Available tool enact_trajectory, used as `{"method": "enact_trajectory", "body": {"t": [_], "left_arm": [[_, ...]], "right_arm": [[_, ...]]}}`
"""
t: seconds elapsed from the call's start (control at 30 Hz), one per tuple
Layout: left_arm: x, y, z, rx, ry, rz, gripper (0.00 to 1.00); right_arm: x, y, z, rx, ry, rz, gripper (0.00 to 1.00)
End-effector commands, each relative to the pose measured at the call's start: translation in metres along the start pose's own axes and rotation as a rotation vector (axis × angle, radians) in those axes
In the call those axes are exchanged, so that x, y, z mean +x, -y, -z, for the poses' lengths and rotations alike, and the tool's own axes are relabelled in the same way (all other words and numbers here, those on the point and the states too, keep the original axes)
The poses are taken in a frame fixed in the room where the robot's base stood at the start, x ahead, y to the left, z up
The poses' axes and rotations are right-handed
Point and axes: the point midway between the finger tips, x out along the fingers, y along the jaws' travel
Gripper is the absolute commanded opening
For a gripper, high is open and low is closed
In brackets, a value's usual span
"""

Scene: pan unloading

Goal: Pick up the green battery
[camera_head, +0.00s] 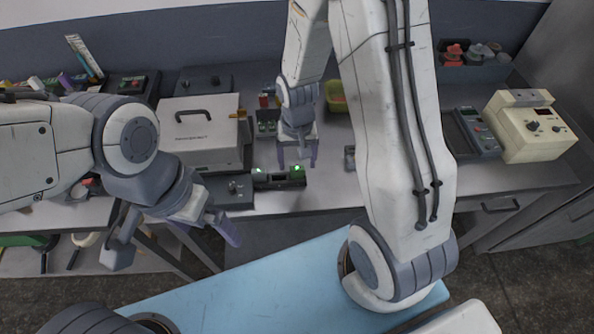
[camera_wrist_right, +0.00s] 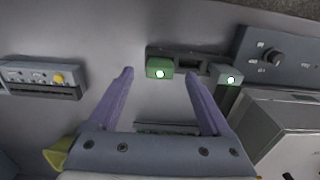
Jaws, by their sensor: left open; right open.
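The green battery (camera_wrist_right: 160,68) is a small green block with a bright light, seated at the left end of a dark holder (camera_wrist_right: 190,58) in the right wrist view. In the head view the battery (camera_head: 297,170) is at the holder's right end, near the bench's front edge. My right gripper (camera_head: 298,164) is open and empty, pointing down over it. In the right wrist view the battery appears between the fingertips (camera_wrist_right: 160,74); no contact is visible. My left gripper (camera_head: 172,244) is open and empty, low at the left, in front of the bench.
A second lit block (camera_wrist_right: 229,78) sits at the holder's other end. A white case (camera_head: 198,132) stands left of the holder, with a dark knobbed box (camera_head: 234,188) before it. A yellow-green bin (camera_head: 336,98) is behind. Meters (camera_head: 525,126) stand at the right.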

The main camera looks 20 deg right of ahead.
Motion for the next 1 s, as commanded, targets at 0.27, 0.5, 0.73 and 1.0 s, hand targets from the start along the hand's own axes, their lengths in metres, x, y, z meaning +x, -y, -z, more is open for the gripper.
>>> {"method": "enact_trajectory", "body": {"t": [0.27,0.5,0.73,1.0], "left_arm": [[-0.011,-0.001,0.001,-0.001,0.000,0.000,1.00],[-0.011,-0.001,0.001,-0.001,0.000,0.000,1.00],[-0.011,-0.001,0.001,-0.001,0.000,0.000,1.00],[-0.011,-0.001,0.001,-0.001,0.000,0.000,1.00]], "right_arm": [[0.033,0.000,0.001,0.000,0.004,-0.001,0.82],[0.040,0.000,0.001,0.000,0.000,0.000,0.82],[0.040,0.000,0.001,0.000,0.001,0.000,0.33],[0.039,0.000,0.001,0.000,0.001,0.000,0.00]]}}
